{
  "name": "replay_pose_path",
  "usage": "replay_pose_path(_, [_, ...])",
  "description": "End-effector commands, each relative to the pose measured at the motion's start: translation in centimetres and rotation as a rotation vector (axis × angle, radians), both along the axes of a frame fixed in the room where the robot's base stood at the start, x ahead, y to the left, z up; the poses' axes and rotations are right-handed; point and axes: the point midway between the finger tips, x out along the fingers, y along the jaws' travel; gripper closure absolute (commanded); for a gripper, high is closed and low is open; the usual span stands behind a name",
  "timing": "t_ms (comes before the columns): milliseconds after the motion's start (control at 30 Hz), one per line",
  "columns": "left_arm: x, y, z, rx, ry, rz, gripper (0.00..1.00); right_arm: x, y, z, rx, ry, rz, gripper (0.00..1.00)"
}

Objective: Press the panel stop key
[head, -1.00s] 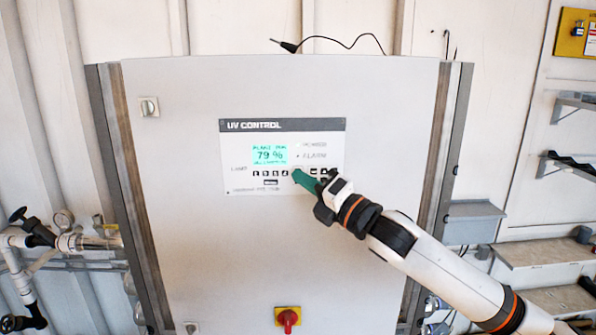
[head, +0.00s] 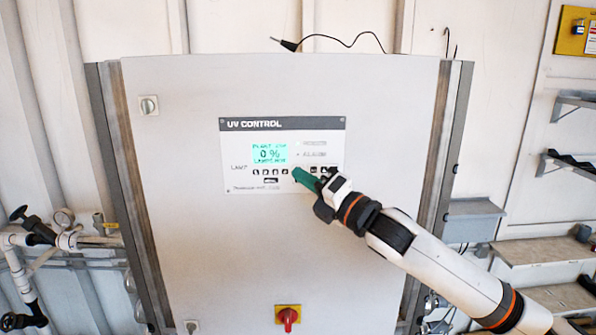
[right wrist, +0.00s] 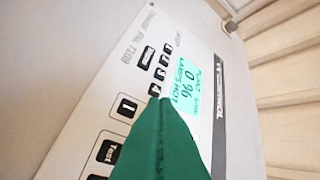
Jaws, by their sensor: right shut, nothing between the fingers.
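The UV CONTROL panel (head: 240,142) is on the front of a grey cabinet. Small black keys (head: 270,171) run in a row below the screen, with more to the right, partly hidden by my gripper. My right gripper (head: 297,174) is shut and empty, its green fingertips at the panel face just right of the row. In the right wrist view the green fingers (right wrist: 163,105) overlap the keys beside the screen (right wrist: 187,85); the key under the tip is hidden. I cannot tell which key is the stop key. My left gripper is not in view.
The cabinet door (head: 190,240) is flat and clear around the panel. A red rotary switch on a yellow plate (head: 288,316) is low on it, and a small knob (head: 149,105) is upper left.

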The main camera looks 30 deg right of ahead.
Motion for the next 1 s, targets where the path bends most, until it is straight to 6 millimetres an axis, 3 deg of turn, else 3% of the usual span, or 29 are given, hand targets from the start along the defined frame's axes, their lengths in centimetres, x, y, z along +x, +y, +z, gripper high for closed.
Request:
replay_pose_path(600, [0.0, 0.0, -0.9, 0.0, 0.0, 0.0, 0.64, -1.2, 0.8, -0.1, 0.0, 0.0, 0.001, 1.0])
replay_pose_path(1000, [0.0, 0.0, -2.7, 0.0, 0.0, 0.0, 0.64, -4.5, 2.8, -0.2, -0.002, 0.0, 0.002, 1.0])
